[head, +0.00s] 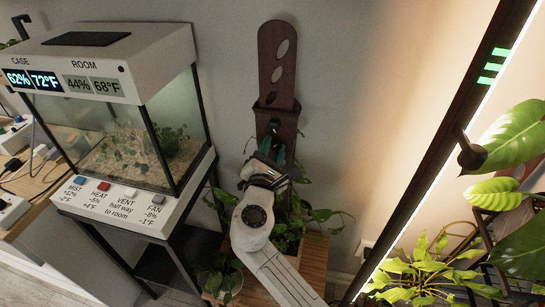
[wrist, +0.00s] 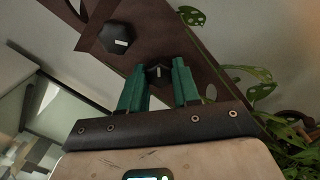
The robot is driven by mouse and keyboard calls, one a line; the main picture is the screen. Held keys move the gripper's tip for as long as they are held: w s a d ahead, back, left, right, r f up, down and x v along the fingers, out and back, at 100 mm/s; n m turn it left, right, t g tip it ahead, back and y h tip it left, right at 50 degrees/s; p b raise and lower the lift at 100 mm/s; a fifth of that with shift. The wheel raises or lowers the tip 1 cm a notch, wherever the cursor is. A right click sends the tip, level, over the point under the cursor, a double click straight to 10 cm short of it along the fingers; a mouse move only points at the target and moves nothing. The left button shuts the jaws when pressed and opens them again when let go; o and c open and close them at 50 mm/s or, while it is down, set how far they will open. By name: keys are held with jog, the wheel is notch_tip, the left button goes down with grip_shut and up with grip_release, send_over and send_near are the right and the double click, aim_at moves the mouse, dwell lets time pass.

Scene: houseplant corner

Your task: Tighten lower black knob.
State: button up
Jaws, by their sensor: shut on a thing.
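The lower black knob (wrist: 158,74) sits on the brown wooden support and carries a small white mark. In the wrist view it lies between the green fingers of my gripper (wrist: 156,66), which are shut on it; their sides partly hide it. The upper black knob (wrist: 117,38), also with a white mark, is up and left of the fingers, apart from them. In the head view my gripper (head: 277,157) is at the lower part of the brown support (head: 276,70), and the lower knob is hidden there.
Green plant leaves (wrist: 292,135) hang close to the right of the gripper. A glass terrarium case (head: 120,110) on a black stand is to the left. A tall lamp bar (head: 435,150) and large leafy plants (head: 425,275) stand to the right. A wooden stand (head: 312,260) is below.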

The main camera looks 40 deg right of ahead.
jog(key=m+b, duration=0.1)
jog(key=m, duration=0.1)
jog(key=m+b, duration=0.3)
jog(key=b, duration=0.1)
jog(key=shift+f+m, duration=0.25)
jog(key=shift+m, duration=0.15)
jog(key=m+b, duration=0.2)
jog(key=m, duration=0.1)
jog(key=m+b, duration=0.2)
jog(key=b, duration=0.1)
jog(key=shift+w+m+g+h, duration=0.1)
jog(key=shift+m+g+h, duration=0.2)
jog(key=shift+m+h, duration=0.1)
jog(key=m+b, duration=0.5)
jog(key=shift+m+g, duration=0.3)
jog(key=shift+m, duration=0.1)
jog(key=shift+r+m+b, duration=0.15)
jog(key=shift+m+b, duration=1.65)
jog(key=shift+m, duration=0.5)
jog(key=o, duration=1)
jog(key=shift+r, duration=0.1)
jog(key=shift+o, duration=0.2)
jog(key=shift+a, duration=0.1)
jog(key=v, duration=1)
jog(key=shift+a+p, duration=0.35)
jog(key=shift+p, duration=0.1)
